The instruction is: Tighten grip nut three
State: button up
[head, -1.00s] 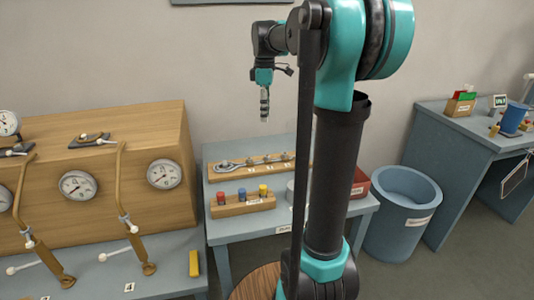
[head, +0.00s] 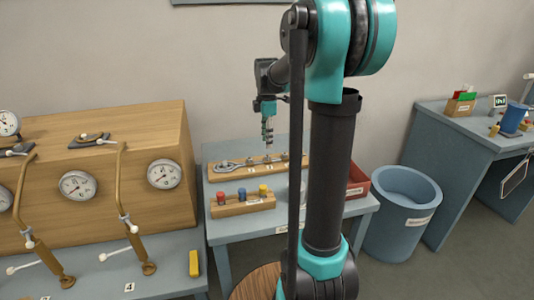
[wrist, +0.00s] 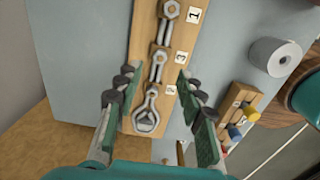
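A wooden board (head: 258,166) lies on the grey-blue table, with metal nuts in a row and a spanner-like piece (head: 226,168) at its left end. My gripper (head: 268,147) points down just above the board. In the wrist view, the gripper (wrist: 155,77) is open, its fingers spread to either side of the board (wrist: 140,40). Between them are a middle nut fitting (wrist: 158,62) and a larger ring-ended metal piece (wrist: 147,118). A further nut (wrist: 168,10) is at the top beside label 1. Nothing shows held.
A small wooden block with red, blue and yellow pegs (head: 242,204) stands in front of the board. A grey roll (wrist: 275,57) lies nearby. A red box (head: 358,182) is partly hidden by my arm. A wooden gauge cabinet (head: 110,170) stands left; a blue bin (head: 405,205) stands right.

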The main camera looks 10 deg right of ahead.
aim_at(267, 156)
notch_tip(267, 156, down, 6)
jog(key=shift+f, duration=0.25)
grip_shut()
dwell(0.3)
